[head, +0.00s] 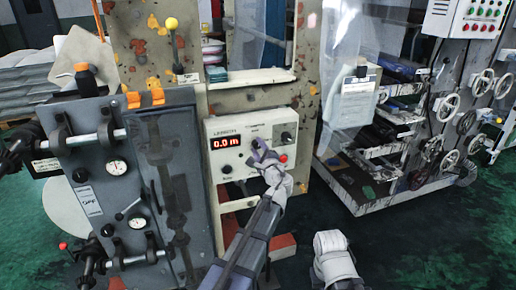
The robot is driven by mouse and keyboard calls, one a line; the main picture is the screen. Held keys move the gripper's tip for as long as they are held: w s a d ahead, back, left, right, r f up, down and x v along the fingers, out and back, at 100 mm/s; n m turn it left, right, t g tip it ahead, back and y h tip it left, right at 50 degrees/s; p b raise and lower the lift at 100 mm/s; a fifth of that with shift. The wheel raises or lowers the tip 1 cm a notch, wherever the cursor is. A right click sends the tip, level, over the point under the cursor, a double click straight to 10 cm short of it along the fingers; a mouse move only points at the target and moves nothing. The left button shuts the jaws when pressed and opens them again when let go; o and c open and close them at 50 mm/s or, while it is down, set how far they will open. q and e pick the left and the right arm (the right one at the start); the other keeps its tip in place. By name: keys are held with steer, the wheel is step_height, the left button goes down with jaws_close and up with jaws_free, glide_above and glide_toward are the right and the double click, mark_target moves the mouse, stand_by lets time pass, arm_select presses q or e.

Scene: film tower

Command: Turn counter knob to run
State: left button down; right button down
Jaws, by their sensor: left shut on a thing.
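The length counter (216,167) is a pale box on the machine frame, with a red display reading "0.0 m". My left gripper (259,149) is at the right half of its front face, with its fingers shut on the counter knob. The fingers and the wrist hide that knob, so its pointer and setting cannot be read. A black dial (287,138) and a red button (283,158) show to the right of the fingers. My right gripper cannot be made out; a white link of mine shows at the bottom.
A grey machine panel with gauges (117,167) and clamps stands close on the left. A rack with several handwheels (449,104) stands at the right. Dark green floor is open at lower right.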

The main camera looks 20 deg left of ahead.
arm_select(q)
steer(key=n, duration=0.5)
steer(key=shift+f, duration=0.1)
stand_by(0.5)
steer(key=shift+c, duration=2.3)
jaws_free()
steer(key=shift+s, duration=0.1)
steer(key=v, duration=0.7)
steer(key=shift+s+d, duration=0.2)
steer(key=shift+s, duration=0.1)
